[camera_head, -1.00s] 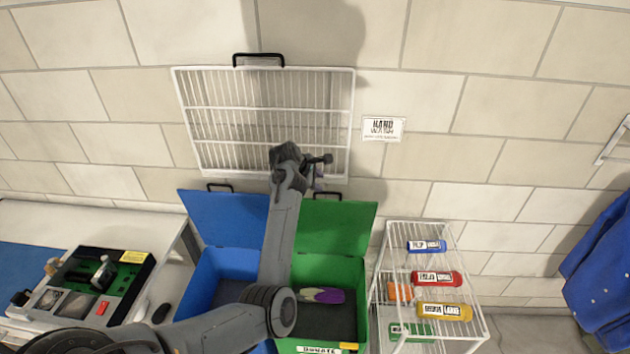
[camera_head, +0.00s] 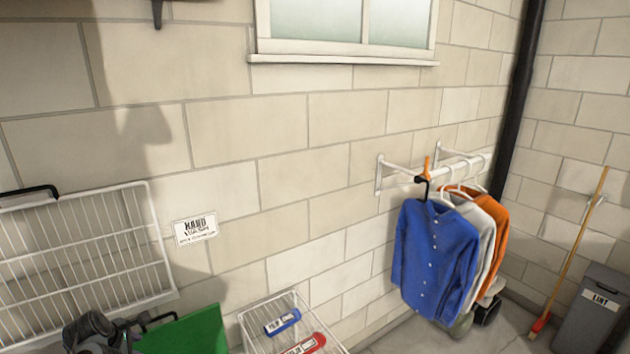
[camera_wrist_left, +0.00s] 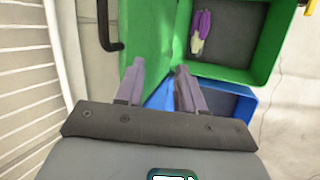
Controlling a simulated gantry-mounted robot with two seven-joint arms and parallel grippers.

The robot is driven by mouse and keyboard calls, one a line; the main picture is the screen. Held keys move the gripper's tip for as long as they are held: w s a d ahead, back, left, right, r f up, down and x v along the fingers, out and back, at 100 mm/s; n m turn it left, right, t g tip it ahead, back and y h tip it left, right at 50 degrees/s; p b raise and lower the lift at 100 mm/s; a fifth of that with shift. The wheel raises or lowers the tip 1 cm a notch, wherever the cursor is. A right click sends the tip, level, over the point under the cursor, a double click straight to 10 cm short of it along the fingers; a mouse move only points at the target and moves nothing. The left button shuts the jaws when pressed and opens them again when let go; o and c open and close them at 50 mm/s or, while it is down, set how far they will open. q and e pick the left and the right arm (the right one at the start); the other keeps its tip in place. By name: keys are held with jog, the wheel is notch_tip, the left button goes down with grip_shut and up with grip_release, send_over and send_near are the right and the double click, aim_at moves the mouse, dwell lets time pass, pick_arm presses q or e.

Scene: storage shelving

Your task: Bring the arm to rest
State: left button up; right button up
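My left arm's gripper (camera_head: 92,331) shows at the bottom left of the head view, in front of the wire rack and beside the green lid. In the left wrist view its two fingers (camera_wrist_left: 160,84) stand apart with nothing between them. They point over the green lid and a corner of the blue bin. My right gripper is in neither view.
A white wire rack (camera_head: 85,255) is on the wall at left. The green lid (camera_head: 190,333) and a white wire shelf with bottles (camera_head: 283,322) stand below. A purple-and-white item (camera_wrist_left: 201,30) lies in the green bin (camera_wrist_left: 266,55). Shirts (camera_head: 435,258) hang at right.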

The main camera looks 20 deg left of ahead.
pick_arm(q)
jog(key=s+d+f+m+g+y+p, duration=0.1)
jog(key=s+d+f+m+g+p, duration=0.2)
jog(key=s+d+f, duration=0.45)
jog(key=s+d+f+m+g+p, duration=0.1)
jog(key=s+d+f+m+p, duration=0.2)
jog(key=s+d+m, duration=0.6)
jog(key=s+d+r+m+p, duration=0.1)
jog(key=s+d+r+m, duration=0.15)
jog(key=s+d, duration=0.75)
jog(key=d+r+m+t+h, duration=0.2)
jog(key=d+r+m, duration=0.7)
jog(key=d+m, duration=0.4)
jog(key=shift+r+m+h, duration=0.3)
jog(key=shift+m+h, duration=0.05)
jog(key=shift+h, duration=0.05)
